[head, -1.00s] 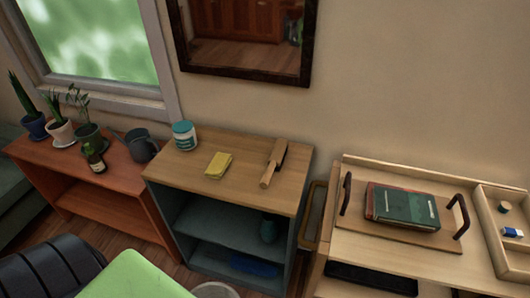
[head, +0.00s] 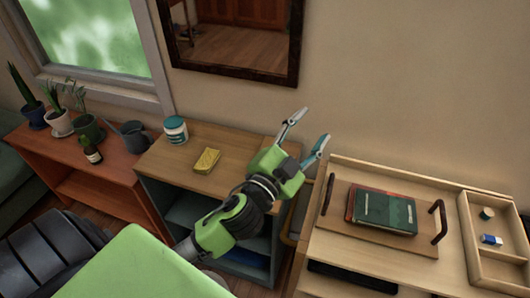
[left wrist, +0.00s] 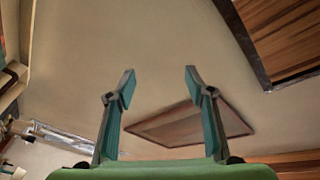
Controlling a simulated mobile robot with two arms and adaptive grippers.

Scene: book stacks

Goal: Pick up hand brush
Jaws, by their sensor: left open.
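My left gripper (head: 309,130) reaches in over the right part of the wooden-topped shelf (head: 228,148). Its two fingers are spread, with nothing between them. The left wrist view also shows the gripper (left wrist: 160,76) open and empty, facing the plain wall. The hand brush cannot be seen now; my left gripper and forearm cover the part of the shelf top where it lay in the earlier head frame. The wrist view does not show the brush. My right gripper is in neither view.
On the shelf top are a yellow pad (head: 207,160) and a teal-lidded jar (head: 175,130). An orange shelf with plants and a watering can (head: 133,136) stands left. To the right, a cart holds books (head: 382,210) on a handled tray and a divided box (head: 493,243). A dark-framed mirror (head: 235,38) hangs above.

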